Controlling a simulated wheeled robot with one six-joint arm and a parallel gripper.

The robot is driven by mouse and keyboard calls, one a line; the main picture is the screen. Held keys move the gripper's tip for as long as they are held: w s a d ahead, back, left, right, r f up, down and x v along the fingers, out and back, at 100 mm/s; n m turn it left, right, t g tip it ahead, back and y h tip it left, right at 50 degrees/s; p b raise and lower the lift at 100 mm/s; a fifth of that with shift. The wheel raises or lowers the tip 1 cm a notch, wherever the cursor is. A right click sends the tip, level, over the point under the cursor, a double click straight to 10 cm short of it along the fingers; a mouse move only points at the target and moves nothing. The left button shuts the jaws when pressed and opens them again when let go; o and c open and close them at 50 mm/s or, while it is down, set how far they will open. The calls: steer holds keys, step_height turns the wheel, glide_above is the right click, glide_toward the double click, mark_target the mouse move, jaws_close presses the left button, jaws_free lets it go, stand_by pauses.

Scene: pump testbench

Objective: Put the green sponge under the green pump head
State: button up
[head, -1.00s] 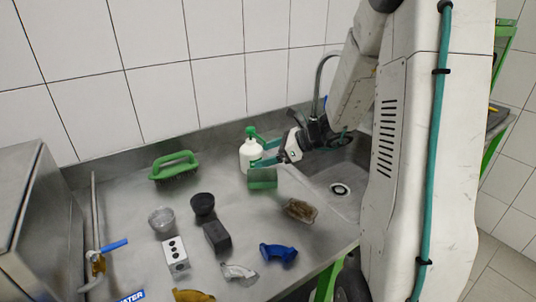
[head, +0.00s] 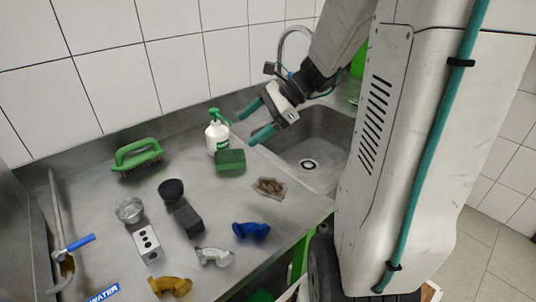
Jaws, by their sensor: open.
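The green sponge (head: 231,162) sits on the steel worktop in the head view, just in front of the white bottle. The white bottle (head: 216,139) stands upright with a green pump head (head: 218,116) on top, its nozzle pointing right. The sponge covers the lower front of the bottle. My gripper (head: 252,124) has two teal fingers spread apart with nothing between them. It is up and to the right of the bottle and sponge, beside the sink, apart from both.
A sink (head: 312,150) with a tap (head: 283,55) lies to the right. A green brush (head: 138,155) is at the back left. A brown scourer (head: 269,187), blue fitting (head: 251,230), black block (head: 188,220) and dark cup (head: 171,190) stand in front. Bare worktop lies left of the sponge.

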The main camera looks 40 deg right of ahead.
steer(key=s+a+r+n+g+h, duration=0.25)
steer(key=s+a+n+g, duration=0.25)
steer(key=s+a+n, duration=0.55)
steer(key=s+n+h, duration=0.6)
steer(key=s+n, duration=0.2)
steer(key=n, duration=0.3)
steer(key=shift+s+a+r+t, duration=0.25)
steer(key=shift+a+t, duration=0.05)
steer(key=shift+t, duration=0.1)
